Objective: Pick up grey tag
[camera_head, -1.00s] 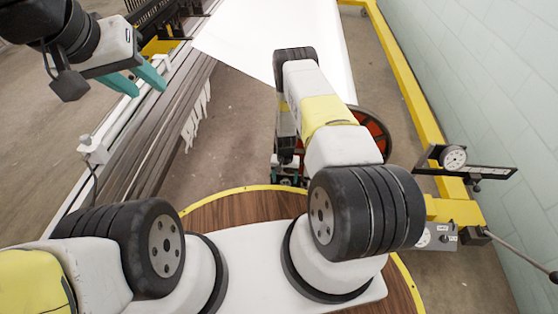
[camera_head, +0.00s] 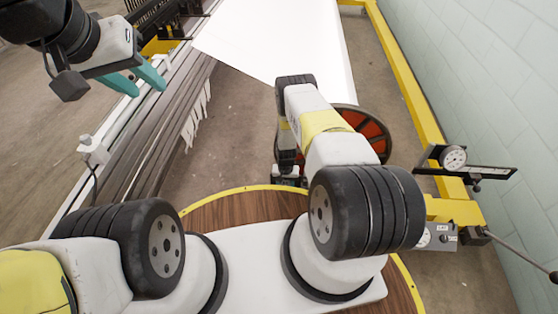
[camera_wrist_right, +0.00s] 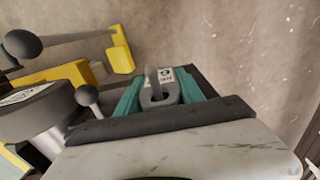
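In the right wrist view, a small grey tag (camera_wrist_right: 159,98) with a white printed label lies between the two teal fingers of my right gripper (camera_wrist_right: 160,88). The fingers stand apart, one on each side of it. Whether they touch it is not clear. In the head view, my right arm reaches forward and down and hides most of this gripper; the tag cannot be made out there. My left gripper (camera_head: 140,81) is open and empty above the long rail at upper left.
In the right wrist view, a grey dial-like part (camera_wrist_right: 35,110), ball-ended levers (camera_wrist_right: 24,44) and yellow brackets (camera_wrist_right: 122,50) stand left of the gripper. In the head view, a red-and-black reel (camera_head: 371,135) is beside my right arm, and a yellow frame (camera_head: 408,80) runs along the wall.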

